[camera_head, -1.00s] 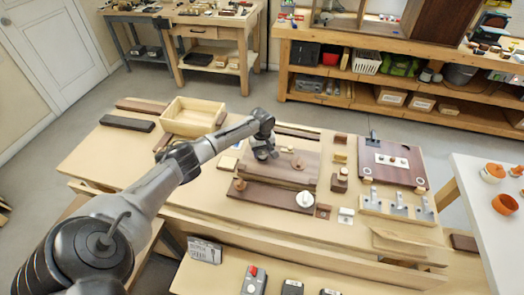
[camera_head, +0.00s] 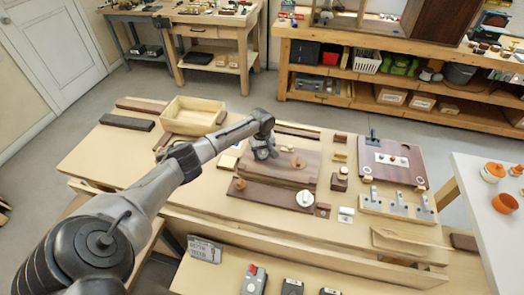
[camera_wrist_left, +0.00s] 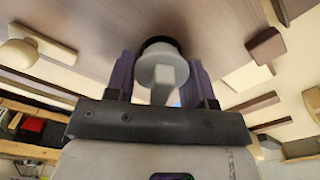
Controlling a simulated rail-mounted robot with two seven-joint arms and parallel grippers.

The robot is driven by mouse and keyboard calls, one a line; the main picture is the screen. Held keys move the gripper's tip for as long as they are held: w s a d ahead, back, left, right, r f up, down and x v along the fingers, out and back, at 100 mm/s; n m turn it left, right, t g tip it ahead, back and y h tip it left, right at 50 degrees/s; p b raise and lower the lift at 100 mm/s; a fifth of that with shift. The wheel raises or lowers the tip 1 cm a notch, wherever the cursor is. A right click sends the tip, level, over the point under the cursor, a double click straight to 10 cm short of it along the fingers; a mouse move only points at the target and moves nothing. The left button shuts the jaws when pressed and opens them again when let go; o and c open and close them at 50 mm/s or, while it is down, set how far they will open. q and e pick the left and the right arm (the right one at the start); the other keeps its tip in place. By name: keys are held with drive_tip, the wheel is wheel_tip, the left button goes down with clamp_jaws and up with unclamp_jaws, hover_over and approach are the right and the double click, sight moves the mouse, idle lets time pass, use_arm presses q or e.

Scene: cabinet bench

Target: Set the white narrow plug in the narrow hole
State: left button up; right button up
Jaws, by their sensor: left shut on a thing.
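My left gripper (camera_head: 264,155) is low over the brown wooden board (camera_head: 310,171) on the bench. In the left wrist view, the gripper (camera_wrist_left: 158,80) is shut on a white plug (camera_wrist_left: 162,72), with one finger on each side. A dark round edge shows just behind the plug, against the board (camera_wrist_left: 110,18). I cannot tell whether the plug is in a hole or only close to the board. In the head view the arm hides the plug. A white knob (camera_head: 305,199) stands on the darker front strip (camera_head: 268,195). My right gripper is not in view.
A wooden knob (camera_head: 240,183) stands on the front strip. An open wooden box (camera_head: 193,113) is at the back left. A panel with a white plate (camera_head: 412,175) and a row of metal clips (camera_head: 398,207) are to the right. The left bench top is partly clear.

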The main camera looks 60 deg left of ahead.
use_arm(q)
drive_tip(key=shift+f, duration=0.3)
drive_tip(key=o, duration=1.2)
drive_tip(key=shift+r, duration=0.15)
drive_tip(key=shift+r+p, duration=0.55)
drive_tip(key=shift+p, duration=0.2)
drive_tip(key=shift+r+p, duration=1.7)
drive_tip(key=shift+p, duration=0.45)
drive_tip(key=shift+r+p, duration=1.4)
drive_tip(key=shift+p, duration=0.3)
